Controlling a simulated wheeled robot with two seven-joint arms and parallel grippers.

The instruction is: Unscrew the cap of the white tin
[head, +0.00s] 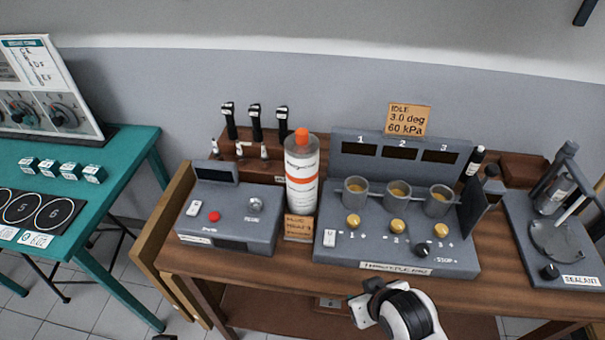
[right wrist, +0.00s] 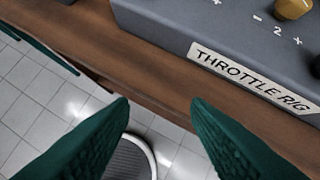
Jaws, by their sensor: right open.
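The white tin (head: 302,185) is a tall white cylinder with an orange band and an orange cap (head: 301,136). It stands upright on the wooden bench in the head view, between two grey consoles. The cap sits on top of it. My right gripper (right wrist: 162,106) is open and empty in the right wrist view, its two dark green fingers apart near the bench's front edge. In the head view my right wrist is low in front of the throttle rig, to the right of and well below the tin. The tin is not in the right wrist view. My left gripper is not in view.
The throttle rig (head: 400,255) with three metal cups stands right of the tin. A grey console (head: 228,218) with a red button stands left. A sealant stand (head: 560,235) is at far right. Black-handled tools (head: 255,123) stand behind. A teal table (head: 110,185) is left.

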